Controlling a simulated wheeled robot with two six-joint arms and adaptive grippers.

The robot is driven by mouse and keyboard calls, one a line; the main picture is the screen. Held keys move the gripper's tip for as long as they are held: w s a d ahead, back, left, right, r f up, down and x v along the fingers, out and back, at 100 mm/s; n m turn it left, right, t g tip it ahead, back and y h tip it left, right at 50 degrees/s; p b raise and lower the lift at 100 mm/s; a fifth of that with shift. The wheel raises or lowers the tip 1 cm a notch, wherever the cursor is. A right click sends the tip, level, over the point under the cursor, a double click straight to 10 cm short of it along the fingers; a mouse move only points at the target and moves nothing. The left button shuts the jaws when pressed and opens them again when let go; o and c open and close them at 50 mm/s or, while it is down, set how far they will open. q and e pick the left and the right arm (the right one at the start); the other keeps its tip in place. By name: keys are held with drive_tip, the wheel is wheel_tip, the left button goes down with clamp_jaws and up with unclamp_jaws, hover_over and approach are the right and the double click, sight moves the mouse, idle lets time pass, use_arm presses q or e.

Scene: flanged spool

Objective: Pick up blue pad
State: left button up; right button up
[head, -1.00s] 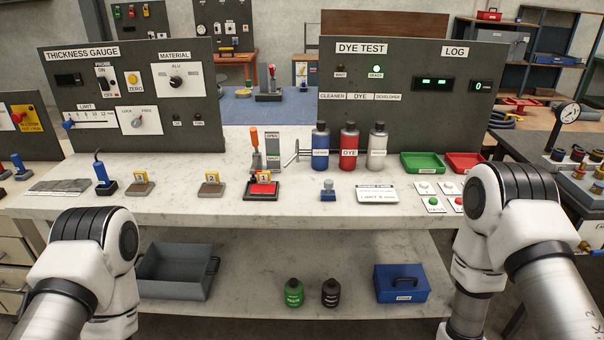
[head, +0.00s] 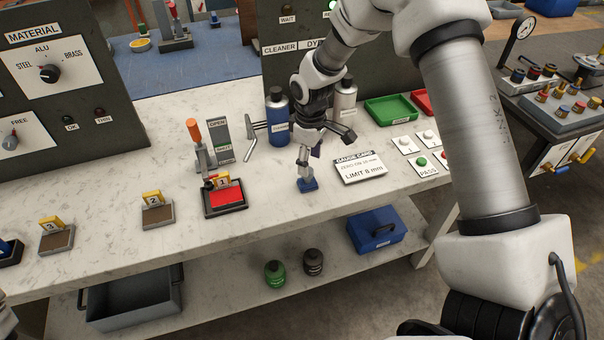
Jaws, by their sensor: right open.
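The blue pad (head: 308,185) is a small blue block on the white worktop, left of the gauge card. My right gripper (head: 304,165) points down directly over it, its fingers open at the top of the pad. The fingers hide the pad's upper part, and I cannot tell whether they touch it. My left gripper is out of view.
A red pad in a black tray (head: 226,198) lies to the left, with numbered blocks (head: 157,214) beyond. The blue cleaner bottle (head: 277,120) and a grey bottle (head: 346,100) stand close behind. The gauge card (head: 360,168) lies close on the right.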

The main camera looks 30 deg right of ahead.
sight(308, 178)
drive_tip(key=f, duration=0.3)
drive_tip(key=f+p, duration=0.1)
drive_tip(key=shift+w+a+f, duration=0.2)
drive_tip(key=shift+w+f, duration=0.05)
drive_tip(key=shift+f, duration=0.05)
drive_tip(key=shift+w+f, duration=0.1)
drive_tip(key=shift+f, duration=0.15)
drive_tip(key=shift+d+r, duration=0.1)
drive_tip(key=shift+r, duration=0.05)
drive_tip(key=shift+c, duration=1.1)
drive_tip(key=shift+s, duration=0.25)
drive_tip(key=c, duration=0.5)
clamp_jaws()
drive_tip(key=shift+w+r, duration=0.1)
drive_tip(key=shift+r, duration=0.05)
